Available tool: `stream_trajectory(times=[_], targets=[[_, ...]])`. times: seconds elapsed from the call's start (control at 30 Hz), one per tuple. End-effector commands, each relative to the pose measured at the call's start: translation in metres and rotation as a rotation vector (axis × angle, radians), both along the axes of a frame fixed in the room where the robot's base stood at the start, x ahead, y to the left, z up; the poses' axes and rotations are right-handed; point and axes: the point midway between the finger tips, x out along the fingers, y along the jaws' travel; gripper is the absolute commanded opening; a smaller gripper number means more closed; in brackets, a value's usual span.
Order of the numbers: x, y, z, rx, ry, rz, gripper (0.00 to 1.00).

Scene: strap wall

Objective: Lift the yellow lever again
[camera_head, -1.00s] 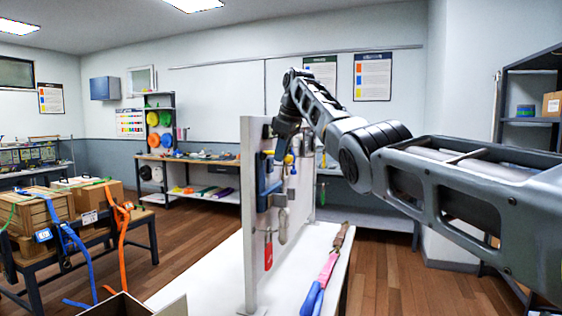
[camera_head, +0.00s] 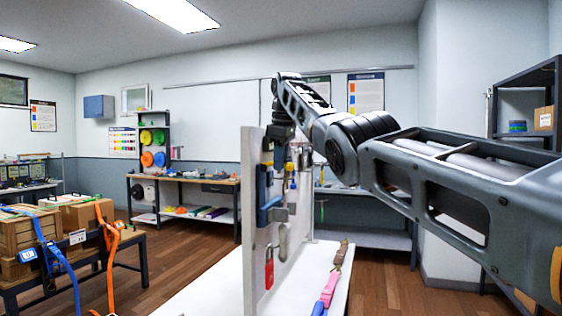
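The white upright panel (camera_head: 249,225) stands on the white table, seen nearly edge-on. A small yellow piece (camera_head: 292,185), which may be the yellow lever, shows on its right-hand face, just right of a blue fitting (camera_head: 264,190). My gripper (camera_head: 279,158) points down in front of the panel's upper part, above and left of the yellow piece. The gripper is small and dark here, and its fingers overlap the fittings. I cannot tell whether it is open or touches the lever.
A red padlock (camera_head: 269,270) hangs low on the panel beside a grey metal piece (camera_head: 283,243). A pink and brown strap (camera_head: 334,280) lies on the white table (camera_head: 215,285). Boxes with blue and orange straps (camera_head: 110,245) stand on a bench at the left.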

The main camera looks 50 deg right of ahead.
Motion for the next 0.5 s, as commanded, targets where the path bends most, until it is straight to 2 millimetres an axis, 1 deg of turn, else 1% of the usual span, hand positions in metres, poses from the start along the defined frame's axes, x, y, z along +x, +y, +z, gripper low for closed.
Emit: stream_trajectory(times=[0.03,0.2,0.4,0.5], targets=[[0.0002,0.0005,0.0000,0.000,0.000,0.001,0.21],[-0.0005,-0.0003,-0.0002,0.001,0.001,-0.001,0.37],[-0.0010,-0.0007,-0.0002,0.001,0.002,-0.001,0.37],[-0.0017,-0.0003,0.0039,0.000,0.002,-0.002,0.37]])
